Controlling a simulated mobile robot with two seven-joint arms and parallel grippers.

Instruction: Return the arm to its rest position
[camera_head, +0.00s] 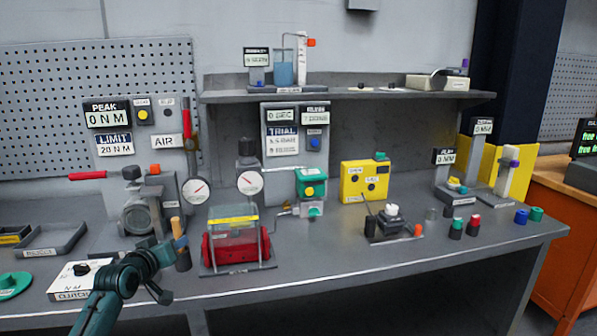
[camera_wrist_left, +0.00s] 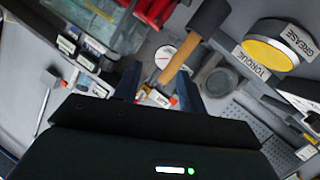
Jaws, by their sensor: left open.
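My left arm (camera_head: 110,290) comes in from the lower left over the front of the bench. My left gripper (camera_head: 166,270) is open, its fingers apart near the bench's front edge, in front of a dark holder with a wooden handle (camera_head: 178,232). In the left wrist view the gripper (camera_wrist_left: 160,88) shows two dark fingers spread with nothing held. A wooden handle with a black end (camera_wrist_left: 178,60) shows beyond the fingers. I cannot tell its exact distance from them. My right gripper is not in view.
A red cylinder assembly with a clear cover (camera_head: 235,245) stands right of the gripper. A white box with a black knob (camera_head: 82,278) lies close to the arm. A valve body (camera_head: 140,215) is behind. The front bench strip (camera_head: 330,265) is clear.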

